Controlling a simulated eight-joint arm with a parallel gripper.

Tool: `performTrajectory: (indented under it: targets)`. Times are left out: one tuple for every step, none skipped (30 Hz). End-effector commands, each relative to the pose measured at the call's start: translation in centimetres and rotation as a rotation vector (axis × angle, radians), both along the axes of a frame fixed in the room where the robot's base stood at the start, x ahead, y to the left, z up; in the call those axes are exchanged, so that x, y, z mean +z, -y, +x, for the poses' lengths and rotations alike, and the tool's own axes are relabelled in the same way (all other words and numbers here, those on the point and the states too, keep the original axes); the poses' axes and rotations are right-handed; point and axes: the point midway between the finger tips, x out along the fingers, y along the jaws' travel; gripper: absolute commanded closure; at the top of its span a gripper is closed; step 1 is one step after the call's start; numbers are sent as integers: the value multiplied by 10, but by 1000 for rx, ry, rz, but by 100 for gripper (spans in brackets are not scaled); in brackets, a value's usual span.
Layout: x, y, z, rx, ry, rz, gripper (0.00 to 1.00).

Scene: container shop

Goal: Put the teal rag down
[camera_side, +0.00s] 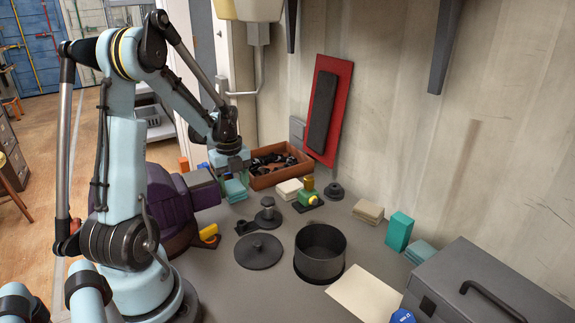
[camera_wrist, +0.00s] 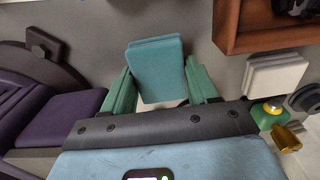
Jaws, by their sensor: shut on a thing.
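The teal rag (camera_wrist: 157,72) is a folded, flat pad between the two green fingers of my gripper (camera_wrist: 160,64) in the wrist view. My gripper (camera_side: 233,178) is shut on it, pointing down low over the bench. In the side view the teal rag (camera_side: 236,191) shows just under the fingers, at or very near the bench top. I cannot tell whether it touches the bench. Part of it is hidden by the fingers and the gripper body.
A brown wooden tray (camera_side: 291,174) with dark parts stands right of my gripper. A pale folded stack (camera_side: 289,188), a green-and-yellow fitting (camera_side: 309,197), a purple vise (camera_side: 170,205), a dark lid (camera_side: 259,252) and an open pot (camera_side: 320,262) are nearby. Bare bench shows between them.

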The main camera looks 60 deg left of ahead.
Motion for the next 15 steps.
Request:
performTrajectory:
  targets:
    - [-7,0,0,0,0,0,70]
    - [-10,0,1,0,0,0,70]
    - [-14,0,0,0,0,0,70]
    - [-16,0,0,0,0,0,70]
    - [-18,0,0,0,0,0,70]
    - [-19,0,0,0,0,0,70]
    - [-20,0,0,0,0,0,70]
    - [-20,1,0,0,0,0,70]
    - [-20,1,0,0,0,0,70]
    - [-19,1,0,0,0,0,70]
    - [-19,1,0,0,0,0,70]
    - [-19,1,0,0,0,0,70]
    - [-19,1,0,0,0,0,70]
    - [-20,1,0,0,0,0,70]
    - [-20,1,0,0,0,0,70]
